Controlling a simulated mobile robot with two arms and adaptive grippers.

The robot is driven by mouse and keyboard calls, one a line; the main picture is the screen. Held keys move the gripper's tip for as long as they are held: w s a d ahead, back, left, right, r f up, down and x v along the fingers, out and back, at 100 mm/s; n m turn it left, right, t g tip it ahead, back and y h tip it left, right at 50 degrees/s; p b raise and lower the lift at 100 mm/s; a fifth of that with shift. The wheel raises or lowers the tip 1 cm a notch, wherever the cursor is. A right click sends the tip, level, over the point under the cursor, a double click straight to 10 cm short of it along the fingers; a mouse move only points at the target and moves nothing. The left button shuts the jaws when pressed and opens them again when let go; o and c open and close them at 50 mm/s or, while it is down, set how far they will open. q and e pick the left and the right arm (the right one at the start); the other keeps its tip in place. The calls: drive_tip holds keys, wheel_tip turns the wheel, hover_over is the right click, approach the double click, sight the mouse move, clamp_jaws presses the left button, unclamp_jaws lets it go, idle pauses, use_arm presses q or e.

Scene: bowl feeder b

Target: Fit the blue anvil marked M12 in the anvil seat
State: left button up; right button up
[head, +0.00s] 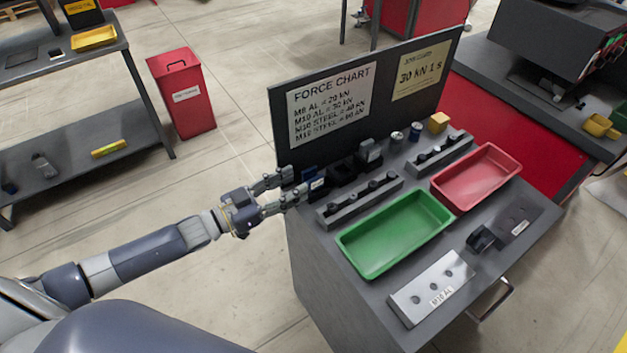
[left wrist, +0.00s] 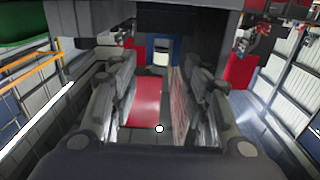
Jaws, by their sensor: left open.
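My left gripper (head: 293,184) is open at the bench's left edge, in front of the force chart board. A small blue block (head: 310,173) with a white label (head: 317,184) sits just beyond the fingertips, against a dark device (head: 343,171). A blue piece with a white patch (left wrist: 161,52) also shows ahead, between the spread fingers in the left wrist view; the gap is empty. A blue cylinder (head: 415,131) stands farther back. I cannot read M12 on either blue thing. I cannot make out the anvil seat for certain. My right gripper is out of view.
A green tray (head: 357,266) and a red tray (head: 510,176) lie on the bench. Two grey racks (head: 332,217) hold dark pieces. A grey cylinder (head: 396,141) and a yellow block (head: 438,122) stand at the back. The force chart board (head: 377,79) rises behind the device.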

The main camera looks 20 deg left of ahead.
sight(313, 173)
use_arm(q)
drive_tip(key=shift+w+d, duration=0.3)
drive_tip(key=shift+w, duration=0.3)
drive_tip(key=shift+w+d, duration=0.4)
drive_tip(key=shift+w, duration=0.05)
drive_tip(key=x, duration=0.3)
drive_tip(key=shift+w+d+p, duration=0.15)
drive_tip(key=shift+w+p, duration=0.05)
drive_tip(key=shift+p, duration=0.15)
drive_tip(key=shift+w+d, duration=0.25)
drive_tip(key=shift+w, duration=0.05)
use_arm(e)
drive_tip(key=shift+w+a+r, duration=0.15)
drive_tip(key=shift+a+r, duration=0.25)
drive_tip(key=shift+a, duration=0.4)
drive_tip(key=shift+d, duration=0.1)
use_arm(q)
clamp_jaws()
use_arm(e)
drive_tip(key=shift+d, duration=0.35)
